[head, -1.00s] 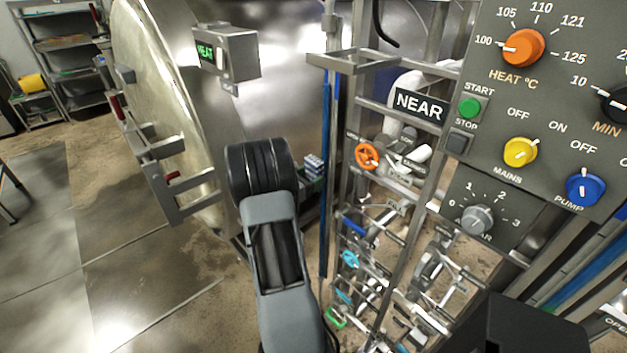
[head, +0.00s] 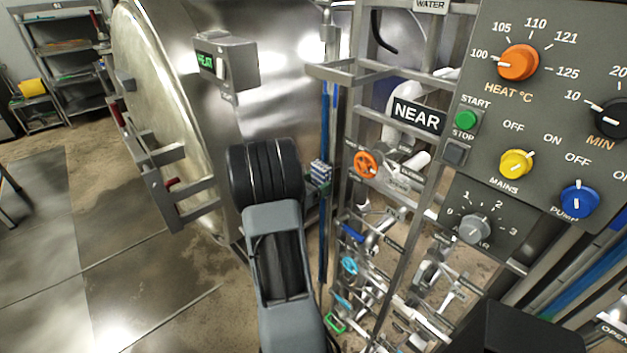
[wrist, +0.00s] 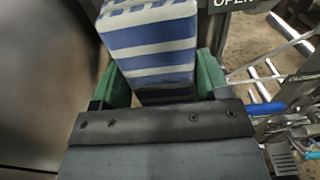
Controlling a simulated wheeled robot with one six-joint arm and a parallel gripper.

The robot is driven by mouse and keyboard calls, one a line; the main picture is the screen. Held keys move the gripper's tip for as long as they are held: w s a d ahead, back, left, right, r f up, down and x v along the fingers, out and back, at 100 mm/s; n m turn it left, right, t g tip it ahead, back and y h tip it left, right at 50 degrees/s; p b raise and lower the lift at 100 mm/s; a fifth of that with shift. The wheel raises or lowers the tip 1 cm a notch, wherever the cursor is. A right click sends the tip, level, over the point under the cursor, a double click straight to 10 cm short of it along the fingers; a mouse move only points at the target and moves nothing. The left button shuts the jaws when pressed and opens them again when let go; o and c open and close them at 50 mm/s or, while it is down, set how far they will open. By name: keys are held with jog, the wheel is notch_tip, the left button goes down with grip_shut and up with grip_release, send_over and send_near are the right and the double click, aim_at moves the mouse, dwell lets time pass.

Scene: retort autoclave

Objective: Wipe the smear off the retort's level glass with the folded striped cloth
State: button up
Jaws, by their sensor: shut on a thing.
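The folded cloth (wrist: 150,38), with blue and white stripes, sits between the green fingers of my gripper (wrist: 163,72) in the wrist view. My gripper is shut on it, and the cloth sticks out beyond the fingers. In the head view a small striped end of the cloth (head: 320,172) shows right of my dark arm joint, overlapping a thin upright blue tube (head: 324,230). I cannot tell whether it touches the tube, or whether that is the level glass. No smear can be made out.
The retort's steel body (head: 285,70) and open round door (head: 155,110) stand at the left. A pipe frame with an orange handwheel (head: 366,165) and several valves is close right of the cloth. The control panel (head: 545,115) fills the right. Floor is free at the left.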

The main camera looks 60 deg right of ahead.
jog(key=shift+s, duration=0.2)
jog(key=shift+w+d+b, duration=0.2)
jog(key=shift+w+d, duration=0.1)
jog(key=shift+w, duration=0.65)
jog(key=shift+w+d+b, duration=0.15)
jog(key=shift+w+d, duration=0.1)
jog(key=shift+w, duration=0.7)
jog(key=v, duration=0.6)
jog(key=shift+a, duration=0.1)
jog(key=shift+v, duration=1.45)
